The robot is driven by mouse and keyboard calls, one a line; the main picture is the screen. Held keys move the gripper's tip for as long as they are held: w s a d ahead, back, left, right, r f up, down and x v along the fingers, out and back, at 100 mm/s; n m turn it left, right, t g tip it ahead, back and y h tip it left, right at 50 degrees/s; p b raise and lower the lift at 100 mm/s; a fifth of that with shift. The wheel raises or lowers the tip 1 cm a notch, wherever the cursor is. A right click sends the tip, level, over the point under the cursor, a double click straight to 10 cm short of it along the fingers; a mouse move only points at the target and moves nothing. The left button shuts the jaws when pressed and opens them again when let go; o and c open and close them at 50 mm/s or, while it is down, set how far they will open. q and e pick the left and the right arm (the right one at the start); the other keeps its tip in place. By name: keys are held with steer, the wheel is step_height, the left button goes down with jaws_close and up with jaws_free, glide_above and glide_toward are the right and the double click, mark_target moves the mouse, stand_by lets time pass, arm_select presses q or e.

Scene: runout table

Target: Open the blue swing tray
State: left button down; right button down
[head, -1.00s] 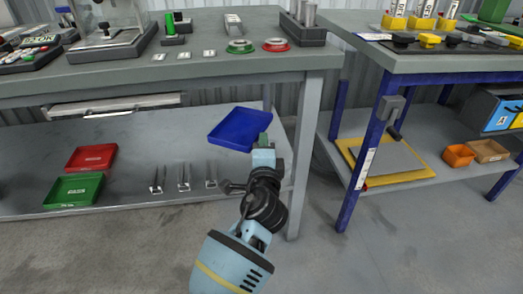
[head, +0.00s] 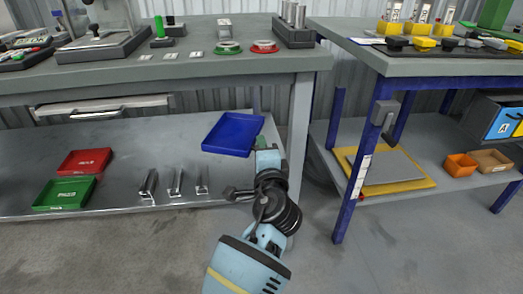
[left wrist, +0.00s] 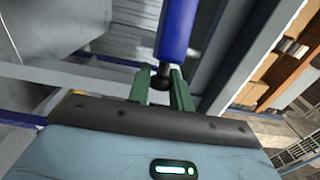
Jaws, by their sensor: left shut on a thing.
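The blue swing tray (head: 229,134) is a shallow open tray under the grey table's right end, above the lower shelf, near the table leg. My left gripper (head: 268,148) is at the tray's right front edge in the head view. In the left wrist view its green fingers (left wrist: 163,88) are shut around a small black knob (left wrist: 161,80) at the end of a blue part (left wrist: 177,30), which looks like the tray's edge. The exact contact is partly hidden. The tray looks empty. My right gripper is not in view.
The table leg (head: 299,150) stands just right of my left gripper. A red tray (head: 84,161) and a green tray (head: 66,193) lie on the lower shelf at left, with several metal brackets (head: 175,183). The floor in front is clear.

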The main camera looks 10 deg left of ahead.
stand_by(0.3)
arm_select(q)
steer(key=c, duration=1.3)
jaws_free()
